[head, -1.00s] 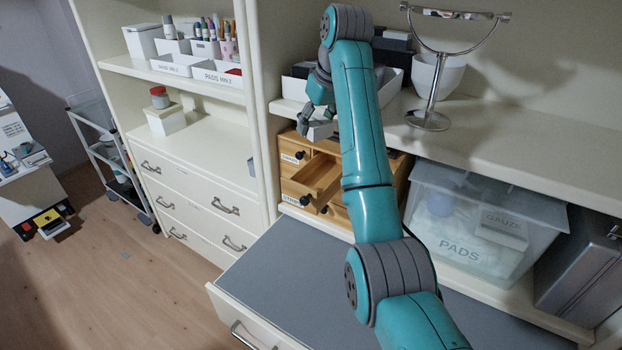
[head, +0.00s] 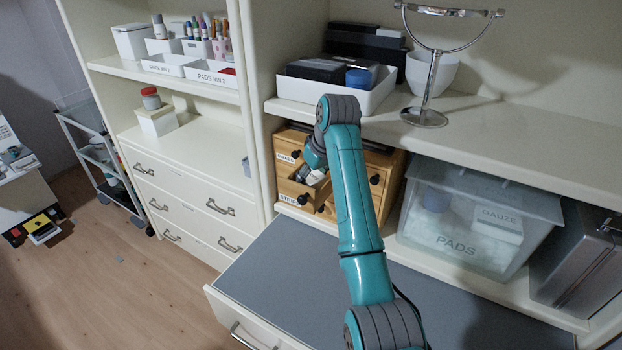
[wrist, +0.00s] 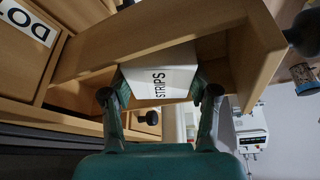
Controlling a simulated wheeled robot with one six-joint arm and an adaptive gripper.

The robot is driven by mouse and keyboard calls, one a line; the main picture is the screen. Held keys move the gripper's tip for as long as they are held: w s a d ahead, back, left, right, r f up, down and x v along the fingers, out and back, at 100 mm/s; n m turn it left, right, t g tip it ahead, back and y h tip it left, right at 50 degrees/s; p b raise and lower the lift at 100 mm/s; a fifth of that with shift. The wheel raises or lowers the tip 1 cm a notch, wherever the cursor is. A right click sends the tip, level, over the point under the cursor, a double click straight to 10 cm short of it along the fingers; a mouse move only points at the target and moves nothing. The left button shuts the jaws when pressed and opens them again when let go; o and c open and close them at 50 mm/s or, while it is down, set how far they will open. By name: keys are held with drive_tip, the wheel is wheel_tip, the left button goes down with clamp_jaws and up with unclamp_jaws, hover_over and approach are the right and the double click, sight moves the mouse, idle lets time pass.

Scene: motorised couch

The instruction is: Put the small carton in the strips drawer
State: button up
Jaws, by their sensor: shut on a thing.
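The small white carton (wrist: 158,75), marked STRIPS, is held between the fingers of my gripper (wrist: 160,92) in the wrist view. My gripper is shut on it. The carton overlaps the inside of an open wooden drawer (wrist: 262,58); I cannot tell whether it touches the floor of it. In the head view my gripper (head: 305,176) is at the pulled-out drawer of the wooden drawer cabinet (head: 397,165). The lower drawer label (head: 289,198) appears to read STRIPS. The carton (head: 315,177) shows only in small part there, and my arm hides part of the cabinet.
A shelf with a white tray (head: 375,98) and a round mirror stand (head: 425,118) lies above the cabinet. A clear PADS bin (head: 470,250) stands to its right. The grey surface (head: 290,255) in front is bare.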

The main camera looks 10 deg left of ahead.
drive_tip(key=shift+f, duration=0.4)
drive_tip(key=shift+f, duration=0.1)
drive_tip(key=o, duration=1.1)
